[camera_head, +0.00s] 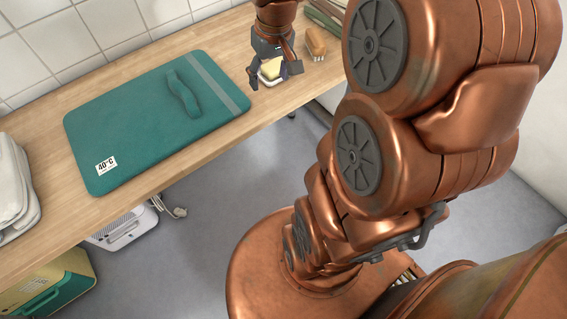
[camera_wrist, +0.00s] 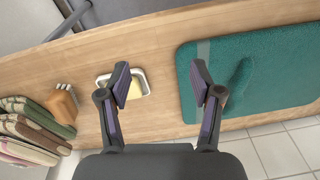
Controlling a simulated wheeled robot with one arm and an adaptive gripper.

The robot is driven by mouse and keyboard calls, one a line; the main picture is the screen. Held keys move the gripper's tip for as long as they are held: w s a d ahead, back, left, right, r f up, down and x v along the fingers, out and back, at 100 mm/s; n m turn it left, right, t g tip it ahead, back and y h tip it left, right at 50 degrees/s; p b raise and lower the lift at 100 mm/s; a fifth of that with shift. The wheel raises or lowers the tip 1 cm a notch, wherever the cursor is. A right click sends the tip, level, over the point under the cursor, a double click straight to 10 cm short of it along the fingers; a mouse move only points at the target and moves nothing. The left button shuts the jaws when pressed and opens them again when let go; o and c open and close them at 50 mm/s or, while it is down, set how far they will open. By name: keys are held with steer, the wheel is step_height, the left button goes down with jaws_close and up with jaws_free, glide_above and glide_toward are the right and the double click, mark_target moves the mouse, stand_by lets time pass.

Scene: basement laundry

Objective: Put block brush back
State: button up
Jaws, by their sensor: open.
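The block brush appears to be the small orange-brown block (camera_head: 316,43) on the wooden counter, to the right of my gripper. In the wrist view the brown block (camera_wrist: 62,106) lies at the left, with pale tufts on its upper edge, apart from the fingers. My gripper (camera_head: 272,76) is open and empty above the counter. A white dish (camera_wrist: 147,91) with a pale yellow block (camera_wrist: 135,88) sits partly behind the left finger. The dish is largely hidden by the gripper in the head view.
A teal mat (camera_head: 135,125) with a raised strap-like shape covers much of the counter (camera_head: 62,215) left of my gripper. Folded striped cloths (camera_wrist: 35,130) lie beyond the brown block. Grey-white folded cloth (camera_head: 14,185) is at the far left. Tiled wall stands behind.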

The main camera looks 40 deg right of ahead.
steer(key=s+a+f+n+g, duration=0.1)
steer(key=s+a+g, duration=0.1)
steer(key=s+a, duration=0.4)
steer(key=s+a+f+n+g, duration=0.1)
steer(key=s+a, duration=0.5)
steer(key=s, duration=0.8)
steer(key=shift+s+a+f+g, duration=0.3)
steer(key=shift+a+f+g, duration=0.1)
steer(key=shift+g, duration=0.3)
steer(key=shift+d, duration=0.1)
step_height(320, 180, up, 17)
steer(key=w+t+p, duration=0.1)
steer(key=p, duration=1.4)
steer(key=shift+w, duration=0.15)
steer(key=shift+f, duration=0.1)
